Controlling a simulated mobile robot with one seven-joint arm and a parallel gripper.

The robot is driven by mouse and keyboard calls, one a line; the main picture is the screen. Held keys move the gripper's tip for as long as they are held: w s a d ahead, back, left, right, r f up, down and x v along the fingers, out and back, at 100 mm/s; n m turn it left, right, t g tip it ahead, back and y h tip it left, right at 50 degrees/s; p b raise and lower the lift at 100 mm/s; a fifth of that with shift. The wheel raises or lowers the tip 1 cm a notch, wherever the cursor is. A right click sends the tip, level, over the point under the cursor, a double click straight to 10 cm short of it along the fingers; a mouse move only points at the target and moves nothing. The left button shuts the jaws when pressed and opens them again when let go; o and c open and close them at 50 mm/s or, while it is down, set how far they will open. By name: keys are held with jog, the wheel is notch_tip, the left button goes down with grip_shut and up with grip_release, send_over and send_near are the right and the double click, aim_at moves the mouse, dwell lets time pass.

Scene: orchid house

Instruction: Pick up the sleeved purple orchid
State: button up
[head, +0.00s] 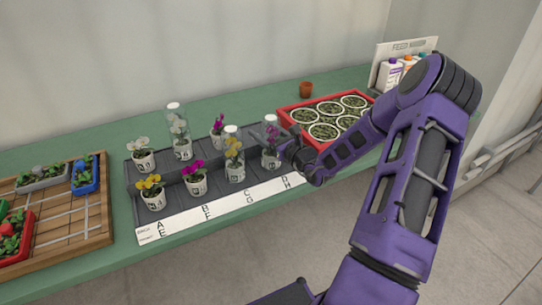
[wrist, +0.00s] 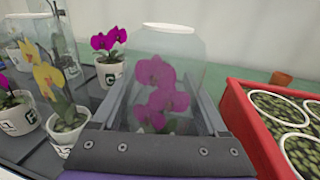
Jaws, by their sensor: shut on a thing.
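The sleeved purple orchid (head: 270,161) stands in a white pot at the right end of the dark grey tray (head: 213,184), in a clear sleeve. In the wrist view its purple flowers (wrist: 160,92) show through the sleeve, between my fingers. My gripper (head: 281,152) is shut on the sleeved orchid, one finger on each side. The pot is hidden behind the gripper's palm in the wrist view. I cannot tell whether the pot is clear of the tray.
The tray also holds a sleeved yellow orchid (head: 235,171), a sleeved white orchid (head: 182,149) and unsleeved orchids, two of them purple (head: 196,185) (wrist: 107,70). A red crate (head: 287,121) of round pots is close on the right. A wooden board (head: 90,232) lies left.

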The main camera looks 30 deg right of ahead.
grip_shut()
